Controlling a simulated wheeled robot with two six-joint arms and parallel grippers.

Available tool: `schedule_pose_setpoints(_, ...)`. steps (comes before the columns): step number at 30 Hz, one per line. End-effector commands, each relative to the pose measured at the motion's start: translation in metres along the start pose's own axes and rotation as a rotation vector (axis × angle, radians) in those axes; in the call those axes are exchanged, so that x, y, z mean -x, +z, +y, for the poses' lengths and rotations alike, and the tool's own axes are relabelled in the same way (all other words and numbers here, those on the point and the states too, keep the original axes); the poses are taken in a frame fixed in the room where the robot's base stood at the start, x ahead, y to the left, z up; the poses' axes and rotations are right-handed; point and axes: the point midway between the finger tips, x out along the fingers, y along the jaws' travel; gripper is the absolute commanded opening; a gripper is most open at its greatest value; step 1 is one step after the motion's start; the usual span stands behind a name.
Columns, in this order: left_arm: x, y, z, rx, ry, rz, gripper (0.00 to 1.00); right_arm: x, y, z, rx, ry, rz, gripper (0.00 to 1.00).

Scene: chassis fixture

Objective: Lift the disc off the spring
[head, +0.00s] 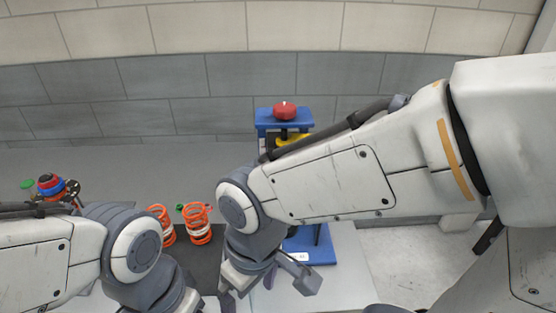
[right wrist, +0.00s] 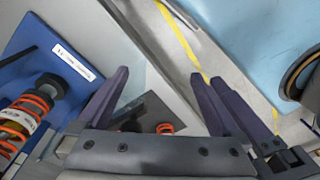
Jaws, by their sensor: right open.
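Two orange springs (head: 160,222) (head: 197,224) stand on a dark mat in the head view. In the right wrist view, another orange spring (right wrist: 18,122) around a pale core sits at the left by a labelled blue plate. A dark round part (right wrist: 51,85) is at that spring's end; I cannot tell whether it is the disc. My right gripper (head: 262,288) is open and empty, in front of the blue stand; its fingers are spread in the right wrist view (right wrist: 160,76). The spring lies left of them. My left gripper is out of view.
The blue stand (head: 318,246) with a red knob (head: 285,111) on top is partly hidden by my right arm. A red and blue part (head: 50,185) stands at the far left. Open grey tabletop (head: 110,165) lies behind the springs. A yellow floor line (right wrist: 180,38) runs beyond my right fingers.

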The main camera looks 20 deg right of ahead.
Motion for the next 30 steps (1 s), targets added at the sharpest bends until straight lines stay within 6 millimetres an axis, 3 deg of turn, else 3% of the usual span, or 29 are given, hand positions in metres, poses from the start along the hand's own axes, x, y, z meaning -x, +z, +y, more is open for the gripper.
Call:
schedule_pose_setpoints(1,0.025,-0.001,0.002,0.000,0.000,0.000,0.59,0.028,-0.013,0.012,-0.055,0.008,0.007,1.00)
schedule_pose_setpoints(5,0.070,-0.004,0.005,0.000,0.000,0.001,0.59,0.079,-0.053,0.051,-0.209,0.035,0.028,1.00)
schedule_pose_setpoints(9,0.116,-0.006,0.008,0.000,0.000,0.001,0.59,0.129,-0.089,0.111,-0.387,0.068,0.051,1.00)
schedule_pose_setpoints(15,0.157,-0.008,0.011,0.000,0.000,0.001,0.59,0.173,-0.108,0.188,-0.579,0.107,0.072,1.00)
schedule_pose_setpoints(20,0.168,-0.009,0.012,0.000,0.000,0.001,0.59,0.181,-0.109,0.217,-0.644,0.121,0.079,1.00)
schedule_pose_setpoints(30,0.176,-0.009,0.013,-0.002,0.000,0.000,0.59,0.135,-0.110,0.227,-0.652,0.122,0.079,1.00)
